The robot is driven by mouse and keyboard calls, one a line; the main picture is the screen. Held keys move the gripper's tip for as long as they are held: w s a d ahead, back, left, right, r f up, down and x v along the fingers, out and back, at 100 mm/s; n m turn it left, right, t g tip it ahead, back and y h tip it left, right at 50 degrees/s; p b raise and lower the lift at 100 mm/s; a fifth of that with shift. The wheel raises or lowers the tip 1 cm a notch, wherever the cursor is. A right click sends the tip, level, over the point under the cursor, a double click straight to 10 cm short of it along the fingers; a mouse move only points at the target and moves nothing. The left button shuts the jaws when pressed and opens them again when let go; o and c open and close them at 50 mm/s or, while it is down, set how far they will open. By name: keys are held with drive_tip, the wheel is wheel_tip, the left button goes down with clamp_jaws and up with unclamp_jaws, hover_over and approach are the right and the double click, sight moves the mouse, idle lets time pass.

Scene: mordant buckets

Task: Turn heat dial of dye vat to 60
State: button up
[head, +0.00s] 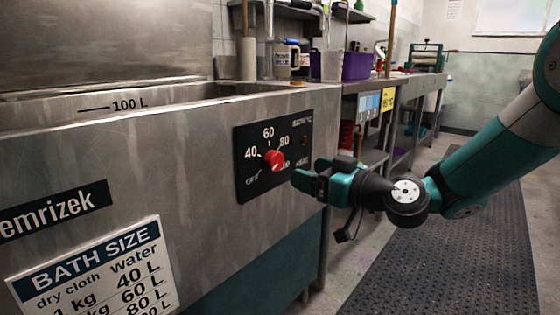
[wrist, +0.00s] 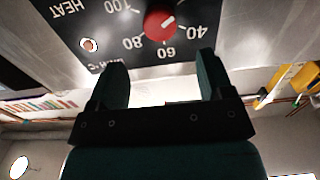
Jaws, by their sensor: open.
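The dye vat (head: 190,135) is a large steel tank at the left of the head view. Its black heat panel (head: 246,145) carries a round red dial (head: 273,160) with marks OFF, 40, 60, 80 and 100. The dial also shows at the top of the wrist view (wrist: 157,27), upside down. Its white pointer line aims up-right there, past 40 towards the OFF side. My gripper (head: 308,174) is open and empty, just right of the dial and apart from it. In the wrist view its two fingers (wrist: 160,66) point at the panel, with the dial between and beyond them.
An indicator lamp (wrist: 88,45) sits beside the dial. A bath size sign (head: 100,265) is on the vat's front. A bench with a purple tub (head: 356,66) stands behind. A dark ribbed mat (head: 450,240) covers the clear floor at right.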

sight(278, 162)
drive_tip(key=x, duration=0.9)
drive_tip(key=c, duration=0.9)
drive_tip(key=shift+d, duration=0.1)
drive_tip(key=shift+c, duration=0.2)
